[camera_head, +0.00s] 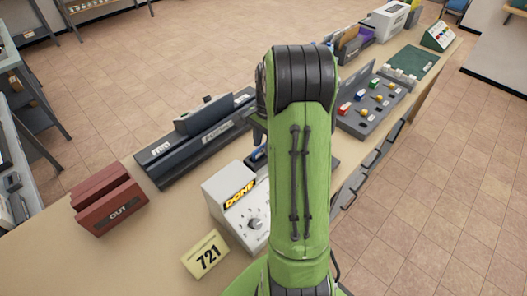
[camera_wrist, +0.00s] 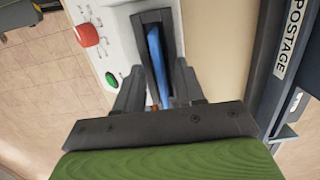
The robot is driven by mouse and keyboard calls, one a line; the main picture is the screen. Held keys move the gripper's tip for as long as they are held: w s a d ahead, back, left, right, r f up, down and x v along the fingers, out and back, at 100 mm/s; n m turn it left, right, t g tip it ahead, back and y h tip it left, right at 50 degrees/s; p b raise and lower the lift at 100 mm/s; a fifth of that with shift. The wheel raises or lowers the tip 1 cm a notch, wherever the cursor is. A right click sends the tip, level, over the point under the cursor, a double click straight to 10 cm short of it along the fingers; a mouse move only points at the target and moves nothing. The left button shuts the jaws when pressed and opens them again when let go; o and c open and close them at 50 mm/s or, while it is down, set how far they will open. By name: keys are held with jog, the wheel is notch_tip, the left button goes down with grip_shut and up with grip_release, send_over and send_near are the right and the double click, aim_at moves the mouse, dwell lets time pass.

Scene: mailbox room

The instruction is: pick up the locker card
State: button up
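My gripper (camera_wrist: 158,82) is open in the wrist view, with its two dark fingers apart on either side of a slim blue piece (camera_wrist: 155,50). The blue piece is seen nearly edge-on in a dark narrow holder (camera_wrist: 139,22); it looks like a card, but I cannot tell for sure that it is the locker card. Contact with the fingers is not visible. In the head view a bit of the blue piece (camera_head: 258,153) shows left of my green arm, which hides most of the holder and my gripper.
The near-left counter (camera_head: 125,262) is clear.

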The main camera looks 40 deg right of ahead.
jog(key=shift+f, duration=0.2)
dwell(0.3)
grip_shut()
